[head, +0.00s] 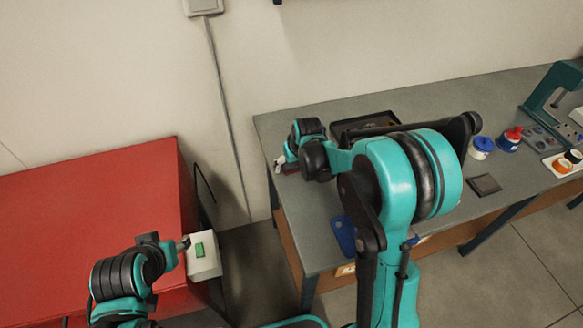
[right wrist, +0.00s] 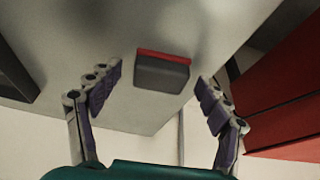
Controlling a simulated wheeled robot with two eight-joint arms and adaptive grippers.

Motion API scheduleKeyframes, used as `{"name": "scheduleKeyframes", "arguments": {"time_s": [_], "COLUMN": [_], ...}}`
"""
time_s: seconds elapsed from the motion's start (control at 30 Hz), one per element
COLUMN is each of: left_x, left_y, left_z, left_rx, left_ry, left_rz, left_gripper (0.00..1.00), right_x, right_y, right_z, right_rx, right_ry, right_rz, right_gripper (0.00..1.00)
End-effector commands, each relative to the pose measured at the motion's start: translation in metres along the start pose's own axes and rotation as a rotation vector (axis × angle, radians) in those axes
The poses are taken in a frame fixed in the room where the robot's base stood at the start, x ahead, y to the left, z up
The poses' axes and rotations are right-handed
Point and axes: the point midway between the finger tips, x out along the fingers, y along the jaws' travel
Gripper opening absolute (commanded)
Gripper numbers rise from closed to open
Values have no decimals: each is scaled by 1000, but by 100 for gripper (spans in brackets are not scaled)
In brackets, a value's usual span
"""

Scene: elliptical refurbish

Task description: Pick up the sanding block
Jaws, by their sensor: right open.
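The sanding block (right wrist: 162,72), grey with a red strip along one long edge, lies on the grey bench top in the right wrist view. My right gripper (right wrist: 155,95) is open, its purple-padded fingers on either side of the block, with gaps between them and it. In the head view the right gripper (head: 281,163) is small at the bench's left end, and the block is mostly hidden beside it. My left gripper (head: 184,243) is at the lower left near a light box with a green button; its jaw state is too small to tell.
The bench (head: 300,225) carries a black tray (head: 365,124), a blue flat item (head: 343,235), a dark pad (head: 484,184), blue-and-white and red-and-blue containers, and a green press (head: 551,92) at right. A red cabinet (head: 100,200) stands left, across a floor gap.

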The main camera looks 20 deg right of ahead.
Motion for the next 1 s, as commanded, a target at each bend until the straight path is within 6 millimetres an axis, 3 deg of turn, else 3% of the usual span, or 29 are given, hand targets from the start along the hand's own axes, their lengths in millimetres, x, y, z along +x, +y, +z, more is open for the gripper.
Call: {"name": "scheduleKeyframes", "arguments": {"time_s": [0.07,0.27,0.73,1.0], "left_x": [-1,-1,-3,-18], "left_y": [0,0,0,0], "left_z": [-1,-1,-2,-13], "left_rx": [0,0,0,0], "left_ry": [0,0,0,0], "left_rz": [0,0,0,0], "left_gripper": [46,46,46,46], "right_x": [-1,-1,-7,-47], "right_y": [0,0,0,6], "right_z": [0,0,-3,-17], "right_rx": [0,0,0,4], "right_ry": [0,0,0,0], "right_rz": [0,0,0,2], "right_gripper": [78,25,24,24]}}
